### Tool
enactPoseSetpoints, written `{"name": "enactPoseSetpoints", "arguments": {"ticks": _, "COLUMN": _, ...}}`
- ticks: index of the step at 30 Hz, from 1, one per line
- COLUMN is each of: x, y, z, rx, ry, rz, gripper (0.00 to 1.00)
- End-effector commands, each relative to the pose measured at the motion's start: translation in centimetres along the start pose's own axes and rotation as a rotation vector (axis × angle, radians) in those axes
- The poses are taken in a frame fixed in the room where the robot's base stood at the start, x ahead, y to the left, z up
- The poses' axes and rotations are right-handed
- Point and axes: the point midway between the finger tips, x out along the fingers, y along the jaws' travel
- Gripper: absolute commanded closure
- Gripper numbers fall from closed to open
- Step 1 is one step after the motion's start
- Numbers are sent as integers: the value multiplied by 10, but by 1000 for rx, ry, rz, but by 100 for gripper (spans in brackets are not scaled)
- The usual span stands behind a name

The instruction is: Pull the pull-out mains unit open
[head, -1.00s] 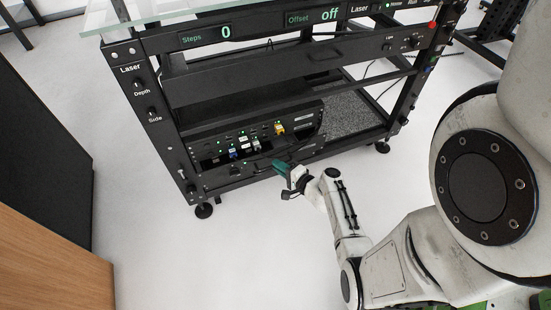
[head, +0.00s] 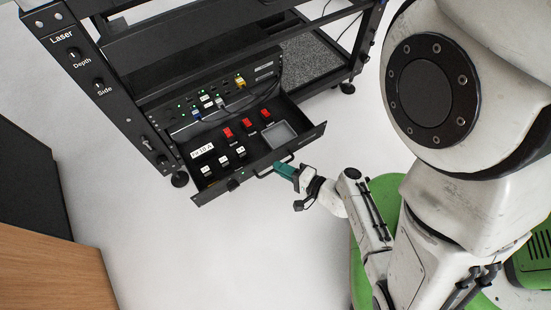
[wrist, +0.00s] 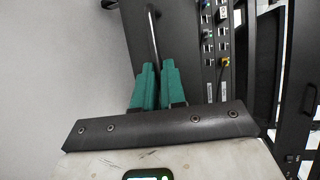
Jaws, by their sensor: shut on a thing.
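The pull-out mains unit (head: 306,140) is a black drawer low in the dark rack, and it stands well out from the rack front in the head view. Red switches (head: 247,124), black-and-white switches (head: 222,162) and a grey recess (head: 279,134) show inside it. A bar handle (head: 267,172) is on its front panel; it also shows in the wrist view (wrist: 152,28). My gripper (head: 285,170) has green fingers shut on this handle. In the wrist view the fingers (wrist: 159,70) close around the handle's near end, hiding that part.
The rack (head: 128,112) stands on feet behind the drawer, with cables and sockets (head: 213,100) above it. A wooden cabinet (head: 50,270) is at the lower left. The pale floor (head: 215,255) in front of the drawer is clear.

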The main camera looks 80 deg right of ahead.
Motion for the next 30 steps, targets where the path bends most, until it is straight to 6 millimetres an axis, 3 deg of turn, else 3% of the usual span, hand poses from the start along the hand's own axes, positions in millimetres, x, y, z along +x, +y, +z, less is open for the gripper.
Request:
{"name": "enactPoseSetpoints", "arguments": {"ticks": 15, "x": -7, "y": 3, "z": 2, "rx": 0, "ry": 2, "rz": 3, "gripper": 100}}
{"name": "enactPoseSetpoints", "arguments": {"ticks": 16, "x": -7, "y": 3, "z": 2, "rx": 0, "ry": 2, "rz": 3, "gripper": 87}}
{"name": "enactPoseSetpoints", "arguments": {"ticks": 23, "x": -7, "y": 2, "z": 2, "rx": 0, "ry": 1, "rz": 1, "gripper": 65}}
{"name": "enactPoseSetpoints", "arguments": {"ticks": 30, "x": -7, "y": 2, "z": 2, "rx": 0, "ry": 1, "rz": 1, "gripper": 65}}
